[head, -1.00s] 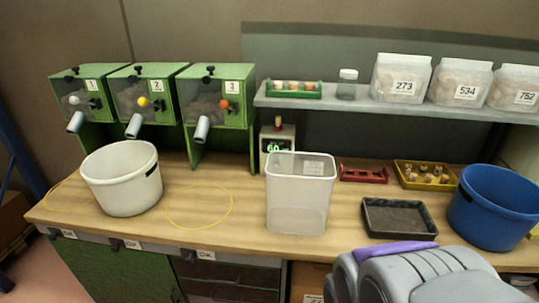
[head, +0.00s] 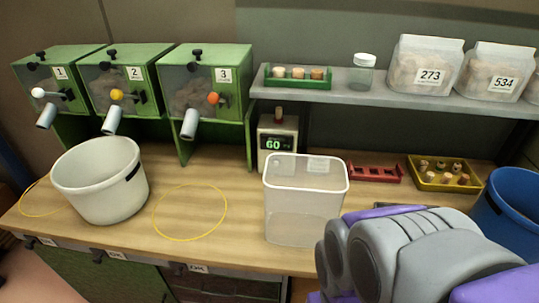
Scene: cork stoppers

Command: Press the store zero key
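A pale box-shaped device (head: 291,127) with a lit green display (head: 275,143) stands at the back of the bench. The display seems to read 60. A small brown stopper-like piece (head: 278,113) stands on its top. I cannot make out a store zero key on it; its lower front is partly hidden by a clear plastic bin (head: 300,222). Grey and purple links of my arm fill the lower right. My gripper's fingers do not show.
Three green dispensers (head: 228,60) numbered 1 to 3 stand left, with a white bucket (head: 78,180) and yellow rings (head: 190,236) before them. A red rack (head: 374,173), a yellow tray (head: 462,185) and a blue bucket (head: 515,205) are right. A shelf (head: 340,92) overhangs the back.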

